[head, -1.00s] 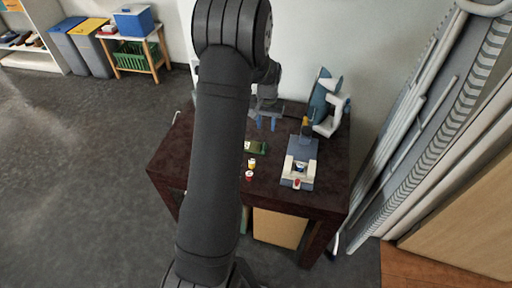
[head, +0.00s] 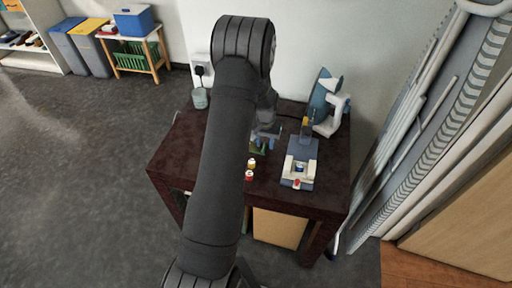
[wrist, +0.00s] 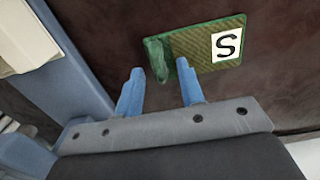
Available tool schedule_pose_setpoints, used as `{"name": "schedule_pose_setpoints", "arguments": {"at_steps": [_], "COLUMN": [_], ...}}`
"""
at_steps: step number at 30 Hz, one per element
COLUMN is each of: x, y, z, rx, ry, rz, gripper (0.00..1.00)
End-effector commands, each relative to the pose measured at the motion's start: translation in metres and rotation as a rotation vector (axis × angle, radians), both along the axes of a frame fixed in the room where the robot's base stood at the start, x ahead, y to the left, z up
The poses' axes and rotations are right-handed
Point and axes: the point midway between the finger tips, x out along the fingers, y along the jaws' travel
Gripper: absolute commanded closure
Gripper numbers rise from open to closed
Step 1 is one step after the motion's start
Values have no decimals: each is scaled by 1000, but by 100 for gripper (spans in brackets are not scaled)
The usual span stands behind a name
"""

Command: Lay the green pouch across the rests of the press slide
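The green pouch (wrist: 207,52), with a white label marked S and a bunched green end, lies on the dark table. In the head view the pouch (head: 258,149) is partly hidden by my arm and gripper. My gripper (wrist: 161,70) is open, its two blue fingers apart, with the pouch's bunched end near and between the fingertips. I cannot tell how high the tips are above it. The press slide (head: 300,168), blue-grey with pale parts, stands to the right of the pouch in the head view. Part of it, a blue edge (wrist: 80,60), shows at left in the wrist view.
A blue and white device (head: 325,103) stands behind the press slide. A cup (head: 200,98) stands at the back left. The table's left part (head: 175,155) is clear.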

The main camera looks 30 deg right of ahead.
Motion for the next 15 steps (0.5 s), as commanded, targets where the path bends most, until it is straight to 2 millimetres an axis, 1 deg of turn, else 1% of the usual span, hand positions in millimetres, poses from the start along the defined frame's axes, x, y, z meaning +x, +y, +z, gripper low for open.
{"name": "schedule_pose_setpoints", "arguments": {"at_steps": [2,5,6,8,15], "x": [0,0,0,0,0], "y": [0,0,0,0,0], "z": [1,1,1,1,1], "rx": [0,0,0,0,-1], "ry": [0,0,0,0,-1], "rz": [0,0,0,0,0], "gripper": [65,82,90,100,100]}}
